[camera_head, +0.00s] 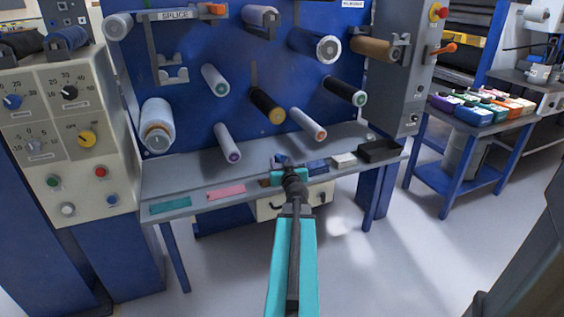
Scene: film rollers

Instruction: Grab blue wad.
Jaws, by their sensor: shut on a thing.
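My gripper (281,160) is at the far end of my teal and dark arm, over the front part of the grey ledge. It is shut on a small dark blue thing (277,162), partly hidden by the jaws. It looks like the blue wad, but it is too small to tell for certain. A flat dark blue piece (318,167) lies on the ledge just right of the gripper, apart from the jaws.
The grey ledge (190,180) also bears a teal piece (170,205), a pink piece (226,191), a white block (343,160) and a black tray (380,151). Several rollers jut from the blue panel (190,125) above it. A control box (65,135) stands left.

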